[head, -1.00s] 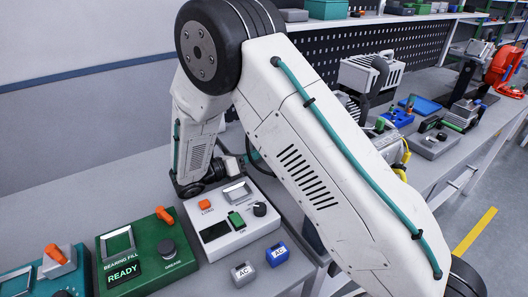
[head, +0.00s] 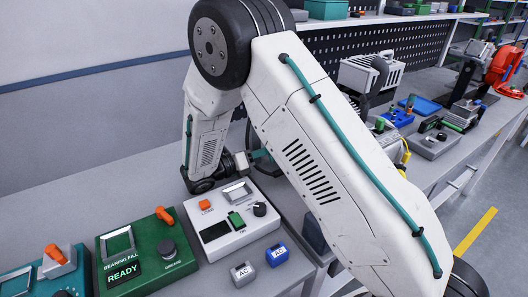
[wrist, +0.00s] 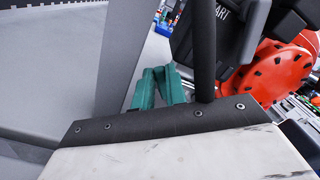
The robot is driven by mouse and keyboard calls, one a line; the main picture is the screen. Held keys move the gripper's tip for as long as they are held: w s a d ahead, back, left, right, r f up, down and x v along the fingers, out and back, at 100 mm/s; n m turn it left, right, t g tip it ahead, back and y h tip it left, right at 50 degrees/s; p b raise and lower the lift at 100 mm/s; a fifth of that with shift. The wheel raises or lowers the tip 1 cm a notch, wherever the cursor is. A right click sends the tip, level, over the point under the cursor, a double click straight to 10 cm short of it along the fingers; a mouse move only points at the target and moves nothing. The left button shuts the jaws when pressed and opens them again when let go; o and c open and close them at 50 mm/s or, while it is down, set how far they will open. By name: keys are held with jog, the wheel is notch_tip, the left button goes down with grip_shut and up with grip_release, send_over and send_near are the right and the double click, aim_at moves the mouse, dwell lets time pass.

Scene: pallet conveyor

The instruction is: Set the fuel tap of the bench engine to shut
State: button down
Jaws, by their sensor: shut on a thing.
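In the wrist view my gripper (wrist: 159,90) shows as two teal fingers close together. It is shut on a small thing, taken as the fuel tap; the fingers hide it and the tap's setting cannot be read. A red round engine cover (wrist: 272,85) with slots is right of the fingers. A dark box with lettering ending in "ART" (wrist: 222,15) is above right. In the head view only a teal part of my gripper (head: 261,154) shows beside my wrist; my forearm hides most of what lies behind it.
A white control box (head: 232,235), a green "BEARING FILL" box (head: 150,255) and two small "AC" blocks (head: 243,273) stand on the near bench. A grey machine with a black hose (head: 368,75) and several other devices stand farther right. Bare bench lies at the left.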

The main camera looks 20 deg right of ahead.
jog(key=c, duration=1.7)
grip_release()
jog(key=shift+s+a, duration=0.25)
jog(key=shift+a, duration=1.05)
jog(key=shift+s+a, duration=0.25)
jog(key=shift+a, duration=1.05)
jog(key=shift+s+a, duration=0.25)
jog(key=shift+a, duration=1.05)
jog(key=shift+c, duration=0.3)
